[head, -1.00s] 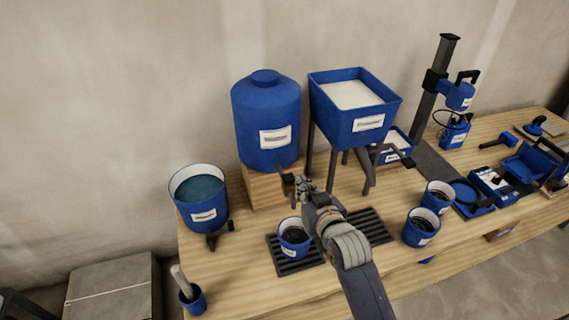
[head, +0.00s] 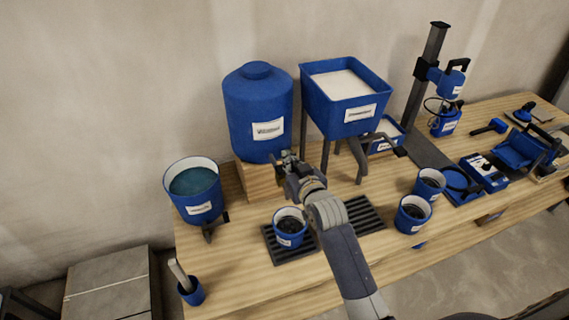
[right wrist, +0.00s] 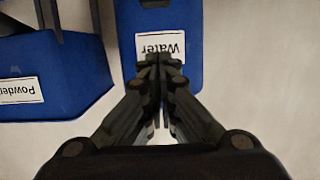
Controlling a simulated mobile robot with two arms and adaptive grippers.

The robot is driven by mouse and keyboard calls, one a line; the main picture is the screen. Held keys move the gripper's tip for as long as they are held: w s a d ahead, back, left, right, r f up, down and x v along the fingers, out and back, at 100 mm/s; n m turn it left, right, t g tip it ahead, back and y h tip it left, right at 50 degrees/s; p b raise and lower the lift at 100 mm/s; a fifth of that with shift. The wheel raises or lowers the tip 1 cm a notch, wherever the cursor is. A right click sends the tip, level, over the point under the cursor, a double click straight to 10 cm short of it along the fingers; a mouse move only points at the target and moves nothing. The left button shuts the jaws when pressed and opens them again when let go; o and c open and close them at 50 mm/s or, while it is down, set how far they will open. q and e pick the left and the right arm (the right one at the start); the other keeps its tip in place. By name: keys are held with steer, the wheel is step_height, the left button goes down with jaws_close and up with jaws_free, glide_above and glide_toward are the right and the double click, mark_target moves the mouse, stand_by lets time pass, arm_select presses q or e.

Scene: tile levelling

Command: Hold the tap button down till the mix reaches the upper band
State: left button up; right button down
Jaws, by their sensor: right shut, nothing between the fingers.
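The blue water tank (head: 257,115) stands on a wooden block, its label reading "Water" in the right wrist view (right wrist: 161,48). My right gripper (head: 286,157) is shut and empty, its fingertips at the lower front of the tank, where it hides the tap and its button. In the right wrist view the closed fingertips (right wrist: 163,62) overlap the bottom of the tank's label; I cannot tell whether they touch the button. A blue cup (head: 282,241) with dark contents stands on the black drip grate below; its bands and level cannot be made out. My left gripper is out of view.
The blue powder hopper (head: 345,112) on legs stands right of the tank. A blue bucket of water (head: 199,205) stands at the left. Two more blue cups (head: 412,220) (head: 430,182) stand right of the grate (head: 362,218). Tools lie farther right.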

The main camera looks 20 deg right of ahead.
mark_target(282, 171)
steer(key=w+f+p, duration=0.1)
steer(key=w+f, duration=0.2)
steer(key=shift+w+f, duration=0.3)
steer(key=shift+f, duration=0.6)
step_height(282, 171, down, 2)
steer(key=shift+s+f+b, duration=0.1)
steer(key=shift+b, duration=0.35)
stand_by(2.5)
